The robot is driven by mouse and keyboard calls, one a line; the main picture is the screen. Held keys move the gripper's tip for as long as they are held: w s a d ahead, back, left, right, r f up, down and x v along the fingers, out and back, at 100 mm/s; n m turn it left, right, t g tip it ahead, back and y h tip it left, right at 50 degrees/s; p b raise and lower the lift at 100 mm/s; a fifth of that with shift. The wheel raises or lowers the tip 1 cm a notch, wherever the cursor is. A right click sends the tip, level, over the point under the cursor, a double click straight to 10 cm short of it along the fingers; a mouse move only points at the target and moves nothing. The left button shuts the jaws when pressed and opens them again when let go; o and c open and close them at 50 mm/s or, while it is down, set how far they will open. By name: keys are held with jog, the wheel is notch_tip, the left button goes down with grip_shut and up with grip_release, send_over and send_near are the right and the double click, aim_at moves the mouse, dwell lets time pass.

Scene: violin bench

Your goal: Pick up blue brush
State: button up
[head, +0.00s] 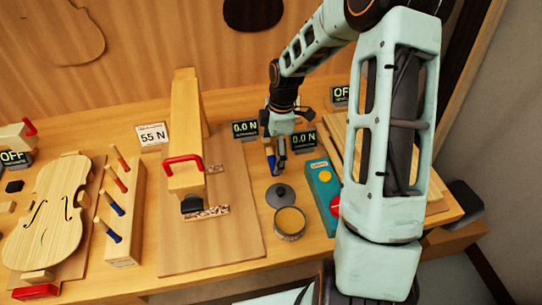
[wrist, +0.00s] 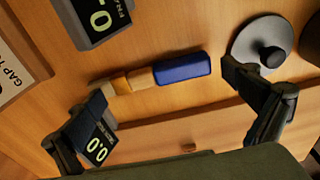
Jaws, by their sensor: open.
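The blue brush (wrist: 182,69) lies on the wooden bench in the wrist view, with a blue handle to the right and a pale wooden end to the left. My gripper (wrist: 165,90) is open, with one finger to the left near the pale end and one to the right near the handle's end. Nothing is held between the fingers. In the head view my gripper (head: 278,157) is low over the bench, beside the blue of the brush (head: 271,161), and partly hides it. I cannot tell the exact height of the fingers above the bench.
A dark round lid (wrist: 262,44) lies close to the right finger. An open tin (head: 289,222) and a teal box (head: 323,190) with a red knob stand nearby. Small displays (head: 245,128) flank the gripper. A clamp fixture (head: 186,150), a tool rack (head: 125,220) and a violin body (head: 45,215) are left.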

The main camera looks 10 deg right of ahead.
jog(key=shift+f, duration=0.25)
jog(key=shift+c, duration=0.6)
jog(key=shift+s, duration=0.1)
jog(key=c, duration=1.2)
jog(key=shift+c, duration=0.2)
jog(key=shift+r, duration=0.1)
